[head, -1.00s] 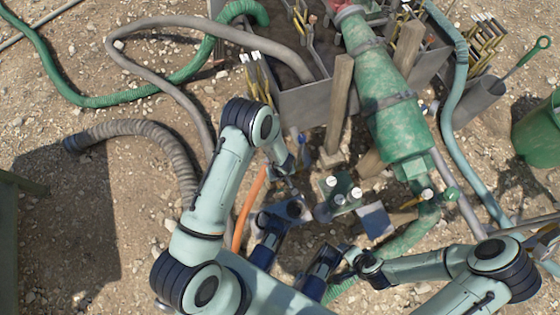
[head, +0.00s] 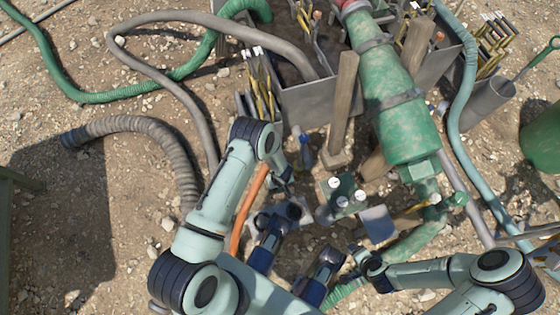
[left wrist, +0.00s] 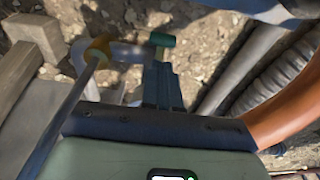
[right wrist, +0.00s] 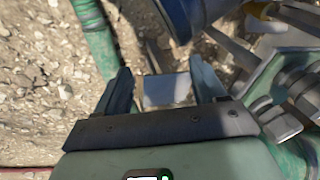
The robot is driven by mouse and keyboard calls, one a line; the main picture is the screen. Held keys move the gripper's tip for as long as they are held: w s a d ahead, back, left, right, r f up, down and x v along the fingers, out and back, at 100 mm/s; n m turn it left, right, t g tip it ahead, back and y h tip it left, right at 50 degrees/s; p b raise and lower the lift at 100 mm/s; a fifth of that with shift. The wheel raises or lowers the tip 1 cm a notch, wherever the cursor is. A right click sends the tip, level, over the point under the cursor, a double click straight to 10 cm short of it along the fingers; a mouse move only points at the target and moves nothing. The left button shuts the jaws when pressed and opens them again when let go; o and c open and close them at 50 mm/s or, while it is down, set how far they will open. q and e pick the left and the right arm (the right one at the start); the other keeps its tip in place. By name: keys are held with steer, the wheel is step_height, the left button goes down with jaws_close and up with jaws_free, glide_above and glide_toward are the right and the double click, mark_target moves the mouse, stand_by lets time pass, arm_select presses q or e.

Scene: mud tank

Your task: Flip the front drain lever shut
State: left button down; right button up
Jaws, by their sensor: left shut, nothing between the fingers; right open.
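The grey tank (head: 308,101) stands at the top middle of the head view. A small blue part (head: 305,155) shows below its front wall, beside the wooden post; it looks like the drain fitting. In the left wrist view, a metal pipe with an orange-yellow joint (left wrist: 97,48) lies ahead, and a long thin bar runs from the joint toward the camera. A green-tipped piece (left wrist: 162,40) shows just beyond my left gripper (left wrist: 163,72), which is shut and empty; contact cannot be told. My right gripper (right wrist: 160,84) is open and empty, low in the head view.
A blue-grey plate (head: 376,222) lies beyond my right gripper. A green bracket with white knobs (head: 343,193) stands between the arms. The large green cylinder (head: 402,120) leans over the tank's right side. An orange hose (head: 248,210) and a ribbed hose (head: 160,133) lie left.

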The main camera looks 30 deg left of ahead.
arm_select(q)
steer(key=shift+s+d+f, duration=0.15)
steer(key=shift+d+f, duration=0.1)
steer(key=shift+f, duration=0.35)
steer(key=shift+s+d+f, duration=0.15)
steer(key=shift+d+f, duration=0.05)
steer(key=shift+f, duration=0.35)
arm_select(e)
steer(key=shift+s+f, duration=0.1)
steer(key=shift+s, duration=0.15)
steer(key=shift+w, duration=0.1)
